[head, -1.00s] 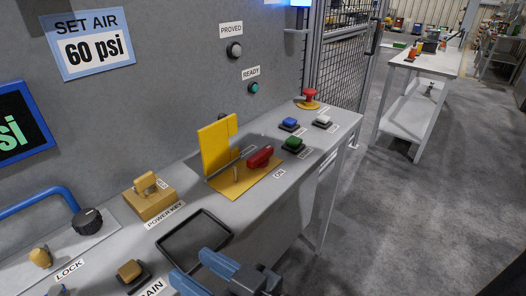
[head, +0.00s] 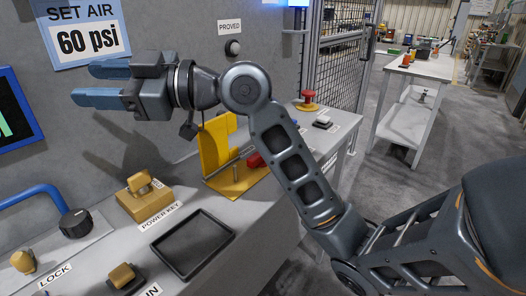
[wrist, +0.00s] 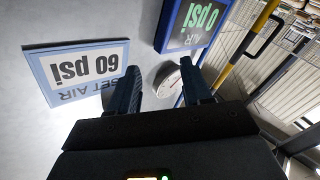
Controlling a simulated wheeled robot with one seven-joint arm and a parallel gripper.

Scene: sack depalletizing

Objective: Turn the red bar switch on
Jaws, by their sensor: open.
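The red bar switch (head: 256,161) sits on a yellow base plate (head: 238,184) on the grey console, beside an upright yellow guard plate (head: 213,145). My arm crosses in front of it and hides most of the bar, its ON label and some nearby buttons. My gripper (head: 88,84) is open and empty, raised in front of the upright panel, up and left of the switch. Its fingers point left, below the 60 psi sign. In the wrist view my gripper (wrist: 158,82) faces the panel with nothing between its fingers; the red bar is not in that view.
The power key block (head: 145,195), a black tray (head: 193,244), a black knob (head: 76,223) and a blue handle (head: 40,196) are on the console. A red mushroom button (head: 307,98) stands at its far end. The wrist view shows a round gauge (wrist: 167,80).

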